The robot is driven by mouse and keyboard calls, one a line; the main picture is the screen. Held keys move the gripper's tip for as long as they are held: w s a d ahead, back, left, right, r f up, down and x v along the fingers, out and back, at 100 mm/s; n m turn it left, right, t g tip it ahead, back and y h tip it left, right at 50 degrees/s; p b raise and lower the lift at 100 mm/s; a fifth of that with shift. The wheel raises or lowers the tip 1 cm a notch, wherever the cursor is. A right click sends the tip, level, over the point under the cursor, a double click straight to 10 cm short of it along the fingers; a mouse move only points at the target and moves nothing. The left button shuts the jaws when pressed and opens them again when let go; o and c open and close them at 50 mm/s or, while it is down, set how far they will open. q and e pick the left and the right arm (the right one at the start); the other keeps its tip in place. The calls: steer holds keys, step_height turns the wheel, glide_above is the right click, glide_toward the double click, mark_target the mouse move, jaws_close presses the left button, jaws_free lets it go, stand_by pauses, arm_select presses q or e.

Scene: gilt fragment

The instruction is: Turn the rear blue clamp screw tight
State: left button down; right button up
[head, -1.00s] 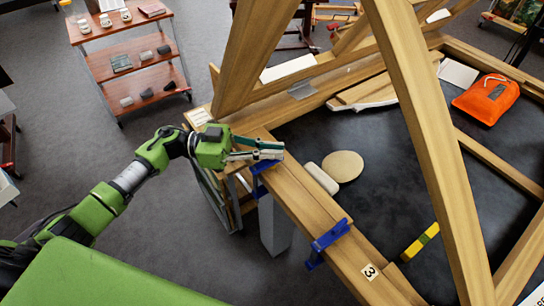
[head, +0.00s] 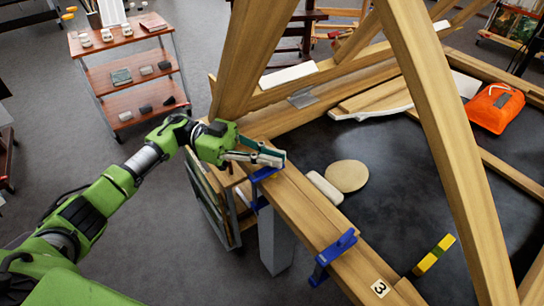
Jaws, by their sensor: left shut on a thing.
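The rear blue clamp (head: 263,174) grips the near wooden beam (head: 300,217) of the frame. My left gripper (head: 271,157), with a teal finger and a pale finger, reaches in from the left and is shut at the top of this clamp. Its fingertips cover the clamp screw, so the screw itself is hidden. My right gripper is not in view.
Tall slanted wooden posts (head: 437,150) rise over the dark table surface (head: 400,215). A shelf cart (head: 130,77) stands back left.

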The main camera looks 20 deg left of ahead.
arm_select(q)
steer(key=c, duration=2.2)
jaws_free()
steer(key=a, duration=0.8)
steer(key=w+a, duration=0.1)
steer(key=a, duration=0.3)
